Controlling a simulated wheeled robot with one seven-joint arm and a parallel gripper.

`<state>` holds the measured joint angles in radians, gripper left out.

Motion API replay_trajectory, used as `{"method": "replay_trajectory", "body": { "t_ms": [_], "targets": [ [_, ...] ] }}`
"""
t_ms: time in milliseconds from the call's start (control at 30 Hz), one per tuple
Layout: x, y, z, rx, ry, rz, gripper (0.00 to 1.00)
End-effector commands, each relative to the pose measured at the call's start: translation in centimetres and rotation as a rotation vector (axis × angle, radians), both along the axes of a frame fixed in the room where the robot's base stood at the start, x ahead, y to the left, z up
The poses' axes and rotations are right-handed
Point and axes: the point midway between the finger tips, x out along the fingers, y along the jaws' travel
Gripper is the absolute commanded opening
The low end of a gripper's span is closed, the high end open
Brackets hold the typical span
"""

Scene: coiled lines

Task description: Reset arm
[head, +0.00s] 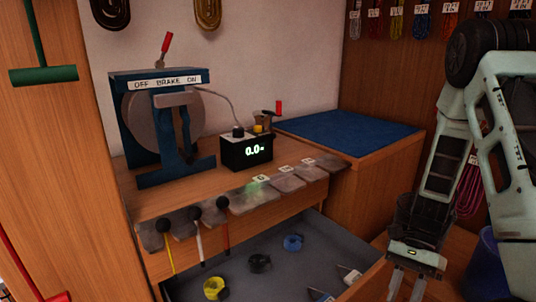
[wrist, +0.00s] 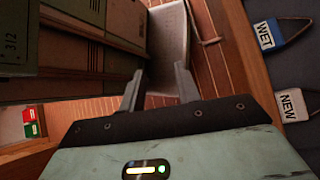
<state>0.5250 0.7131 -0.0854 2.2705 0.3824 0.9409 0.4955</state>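My arm (head: 475,130) hangs down at the right of the head view, with its gripper (head: 406,287) low near the bottom edge, to the right of the open drawer. The two fingers are apart with nothing seen held between them. In the wrist view the gripper (wrist: 160,88) also shows its fingers spread. A pale grey block-like thing (wrist: 168,42) lies beyond the fingertips; I cannot tell what it is.
The open drawer (head: 335,235) holds coils and tags; WET (wrist: 265,35) and NEW (wrist: 290,105) tags lie right of my gripper. A blue brake rig (head: 160,120) and a display box (head: 247,152) stand on the bench. The blue mat (head: 345,132) is clear.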

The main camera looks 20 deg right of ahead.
Motion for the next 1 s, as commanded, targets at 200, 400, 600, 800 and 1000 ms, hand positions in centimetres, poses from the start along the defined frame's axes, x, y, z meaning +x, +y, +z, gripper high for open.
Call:
{"method": "replay_trajectory", "body": {
  "t_ms": [200, 400, 600, 800, 1000],
  "targets": [
    [3.4, 2.4, 4.7, -0.171, -0.400, 0.544, 0.33],
    [6.1, 5.4, 8.9, -0.280, -0.727, 0.993, 0.33],
    [7.7, 9.0, 13.0, -0.364, -0.996, 1.355, 0.33],
    [4.8, 17.2, 13.9, -0.195, -1.034, 1.593, 0.33],
    [-0.3, 23.7, 14.6, -0.020, -1.019, 1.808, 0.33]
  ]
}}
